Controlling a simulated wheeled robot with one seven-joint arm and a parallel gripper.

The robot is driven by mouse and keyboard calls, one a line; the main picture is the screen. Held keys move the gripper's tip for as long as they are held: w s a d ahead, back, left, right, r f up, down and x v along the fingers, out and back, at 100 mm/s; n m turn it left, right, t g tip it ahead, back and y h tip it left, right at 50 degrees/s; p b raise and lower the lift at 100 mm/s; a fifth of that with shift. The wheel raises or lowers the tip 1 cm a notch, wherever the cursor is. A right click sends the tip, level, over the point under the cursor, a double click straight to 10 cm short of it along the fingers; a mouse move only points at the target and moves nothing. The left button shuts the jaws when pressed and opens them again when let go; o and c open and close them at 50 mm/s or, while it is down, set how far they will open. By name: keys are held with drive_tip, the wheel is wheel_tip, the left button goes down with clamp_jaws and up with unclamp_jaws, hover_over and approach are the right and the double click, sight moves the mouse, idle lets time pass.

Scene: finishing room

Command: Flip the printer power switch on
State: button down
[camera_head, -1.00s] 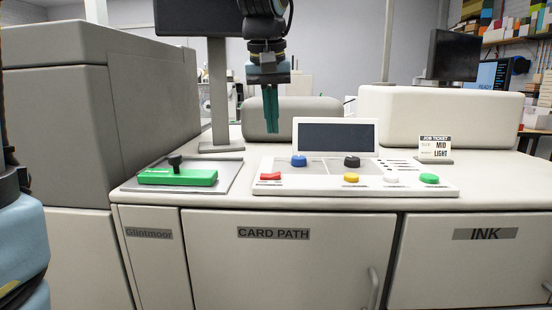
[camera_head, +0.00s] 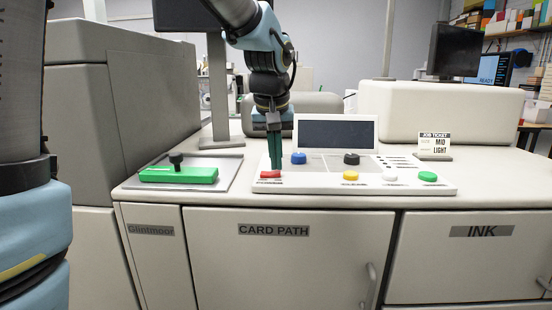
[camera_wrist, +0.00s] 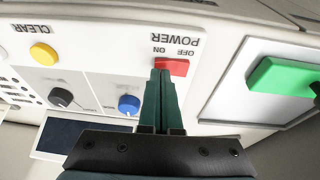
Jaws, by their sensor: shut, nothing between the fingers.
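The red power switch (camera_head: 270,174) sits at the left front of the white control panel (camera_head: 300,186). In the wrist view the switch (camera_wrist: 174,67) lies beside the printed words POWER, ON and OFF. My gripper (camera_head: 274,168) is shut and empty, pointing down with its green fingertips at the switch. In the wrist view the fingertips (camera_wrist: 160,72) overlap the ON side of the switch and hide part of it. I cannot tell whether they touch it or which way the switch is tipped.
A blue knob (camera_head: 299,158), a dark knob (camera_head: 351,159), and yellow (camera_head: 350,176), white (camera_head: 389,178) and green (camera_head: 428,177) buttons share the panel. A green block with a black knob (camera_head: 178,175) lies left. A dark screen (camera_head: 336,134) stands behind the knobs.

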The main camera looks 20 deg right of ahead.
sight(272, 173)
drive_tip(key=shift+s+d+f+b, duration=0.1)
drive_tip(key=shift+f+b, duration=0.2)
drive_tip(key=shift+f, duration=0.1)
drive_tip(key=shift+r, duration=0.1)
drive_tip(key=shift+w+a+r+p, duration=0.2)
drive_tip(key=shift+w+a+p, duration=0.15)
drive_tip(key=shift+a, duration=0.35)
drive_tip(key=shift+r, duration=0.15)
drive_tip(key=shift+r+p, duration=0.3)
drive_tip(key=shift+p, duration=0.1)
drive_tip(key=r+p, duration=0.3)
drive_tip(key=shift+d+r, duration=0.2)
drive_tip(key=shift+d, duration=0.05)
drive_tip(key=s+d+b+v, duration=0.1)
drive_tip(key=b+v, duration=0.1)
drive_tip(key=v, duration=0.7)
drive_tip(key=shift+s+d+r, duration=0.2)
drive_tip(key=shift+d+r, duration=0.05)
drive_tip(key=shift+d, duration=0.2)
